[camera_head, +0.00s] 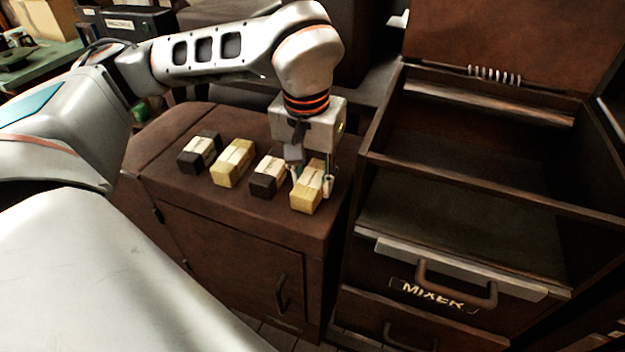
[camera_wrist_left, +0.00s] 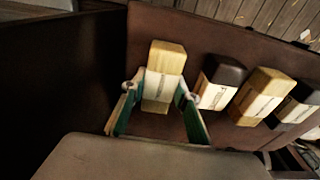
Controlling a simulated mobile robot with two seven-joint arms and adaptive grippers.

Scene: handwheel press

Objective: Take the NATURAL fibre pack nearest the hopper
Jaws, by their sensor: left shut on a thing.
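A pale yellow fibre pack (camera_head: 304,203) with a light paper band is at the right end of a row on the brown cabinet top, nearest the open mixer box (camera_head: 450,235). My left gripper (camera_head: 311,184) reaches down from above and is shut on this pack, one finger on each side. In the left wrist view the pack (camera_wrist_left: 166,57) lies between the fingers (camera_wrist_left: 160,92). The pack appears to be still on the cabinet top. The band's print is too small to read. My right gripper is not in view.
Left of the held pack stand a dark pack (camera_head: 264,184), another yellow pack (camera_head: 233,163) and another dark pack (camera_head: 197,153), with narrow gaps. The mixer's raised wall (camera_head: 365,180) is close on the right. The front of the cabinet top (camera_head: 220,205) is clear.

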